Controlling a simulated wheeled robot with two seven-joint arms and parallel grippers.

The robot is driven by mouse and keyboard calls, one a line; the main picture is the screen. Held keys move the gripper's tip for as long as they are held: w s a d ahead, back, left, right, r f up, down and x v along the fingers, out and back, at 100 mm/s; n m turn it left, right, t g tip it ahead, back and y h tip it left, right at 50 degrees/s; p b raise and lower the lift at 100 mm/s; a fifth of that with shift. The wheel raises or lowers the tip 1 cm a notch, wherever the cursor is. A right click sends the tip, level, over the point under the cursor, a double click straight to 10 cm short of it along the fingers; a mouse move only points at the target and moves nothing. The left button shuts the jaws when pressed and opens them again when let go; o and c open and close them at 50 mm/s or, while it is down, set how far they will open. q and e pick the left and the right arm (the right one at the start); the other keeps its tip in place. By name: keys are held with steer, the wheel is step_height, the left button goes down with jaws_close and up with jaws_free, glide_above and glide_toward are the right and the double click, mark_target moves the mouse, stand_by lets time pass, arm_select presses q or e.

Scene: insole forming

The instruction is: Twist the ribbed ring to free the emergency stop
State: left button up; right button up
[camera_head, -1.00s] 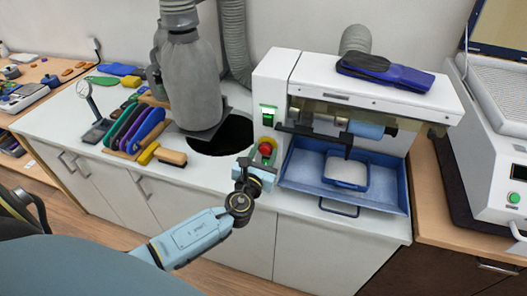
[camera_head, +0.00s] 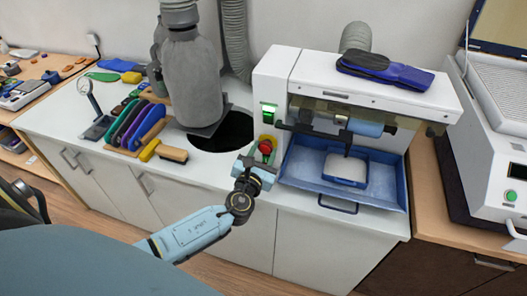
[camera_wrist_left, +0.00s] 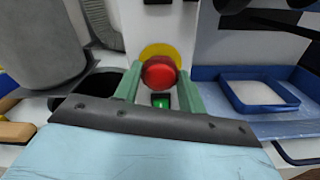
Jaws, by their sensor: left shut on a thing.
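The red emergency stop (camera_head: 265,147) sits on a yellow backing on the front of the white machine, at its left side. In the left wrist view the red knob (camera_wrist_left: 159,74) is in the middle, with the yellow disc (camera_wrist_left: 160,50) behind it. My left gripper (camera_head: 263,157) reaches it from below and in front. Its two green fingers stand on either side of the knob and are shut on the emergency stop. I cannot make out the ring's ribs. My right gripper is not in view.
A green button (camera_wrist_left: 160,101) lies just below the knob between my fingers. A blue tray (camera_head: 384,192) stands close to the right. A round dark opening (camera_head: 228,133) and a wooden-handled brush (camera_head: 172,153) are to the left. A green-lit switch (camera_head: 269,110) is above.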

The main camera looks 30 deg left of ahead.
arm_select(q)
steer(key=o, duration=0.8)
steer(key=shift+s, duration=0.15)
steer(key=p+v, duration=0.1)
steer(key=v, duration=0.4)
steer(key=shift+v, duration=1.95)
